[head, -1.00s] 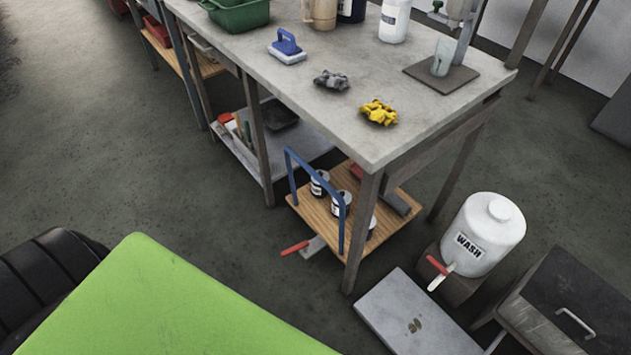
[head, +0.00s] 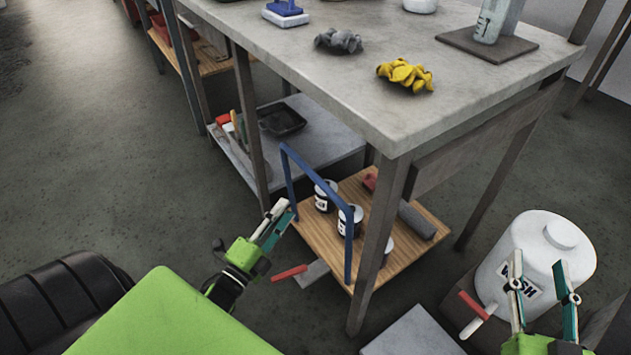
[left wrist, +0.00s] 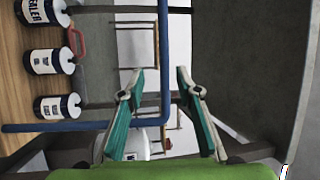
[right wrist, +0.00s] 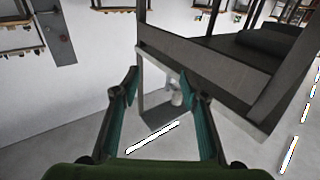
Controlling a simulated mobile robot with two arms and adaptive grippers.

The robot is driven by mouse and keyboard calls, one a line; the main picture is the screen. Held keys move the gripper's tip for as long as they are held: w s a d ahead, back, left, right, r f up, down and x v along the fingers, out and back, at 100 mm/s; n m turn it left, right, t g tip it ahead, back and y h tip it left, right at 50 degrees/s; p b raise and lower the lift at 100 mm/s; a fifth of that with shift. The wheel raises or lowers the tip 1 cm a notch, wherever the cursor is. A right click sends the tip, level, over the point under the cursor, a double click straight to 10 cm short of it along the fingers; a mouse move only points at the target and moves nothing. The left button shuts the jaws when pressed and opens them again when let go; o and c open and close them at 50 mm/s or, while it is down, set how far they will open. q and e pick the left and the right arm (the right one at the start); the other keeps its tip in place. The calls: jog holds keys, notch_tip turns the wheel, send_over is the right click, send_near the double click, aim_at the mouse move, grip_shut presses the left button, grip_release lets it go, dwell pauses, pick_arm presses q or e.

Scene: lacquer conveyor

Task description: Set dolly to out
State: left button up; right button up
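The dolly is a wooden platform (head: 322,238) under the corner of the grey table, with an upright blue handle (head: 316,176) on its near left side. Several labelled cans stand on it. My left gripper (head: 280,216) is open and empty, just left of the handle in the head view. In the left wrist view, the blue handle (left wrist: 163,45) shows between and beyond the open fingers, and the wooden platform (left wrist: 14,92) is at the left. My right gripper (head: 540,277) is open and empty, in front of the wash jug in the head view; contact cannot be told.
The grey table (head: 330,88) stands over the dolly, with a leg (head: 375,255) near its front. A red-handled grey piece (head: 312,272) lies low at the dolly's front edge. The white wash jug (head: 515,245) stands at right. Floor at left (head: 110,170) is clear.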

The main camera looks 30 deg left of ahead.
aim_at(311, 174)
pick_arm(q)
jog(key=w+r, duration=0.1)
jog(key=w, duration=0.3)
jog(key=w+r+b, duration=0.1)
jog(key=w, duration=0.3)
jog(key=w+b, duration=0.1)
jog(key=w, duration=0.3)
jog(key=shift+w+a+r, duration=0.1)
jog(key=shift+w+r, duration=0.15)
jog(key=shift+r, duration=0.15)
jog(key=shift+w+r, duration=0.15)
jog(key=shift+w, duration=0.45)
pick_arm(e)
jog(key=s+r+t+y, duration=0.1)
jog(key=s+r+t, duration=0.1)
jog(key=r, duration=0.4)
jog(key=s+r+t+y, duration=0.1)
jog(key=s+r+t, duration=0.1)
jog(key=r+t, duration=0.2)
jog(key=shift+s+r+t, duration=0.3)
jog(key=shift+r+t, duration=0.1)
jog(key=shift+r, duration=0.8)
jog(key=shift+a, duration=0.1)
pick_arm(q)
grip_shut()
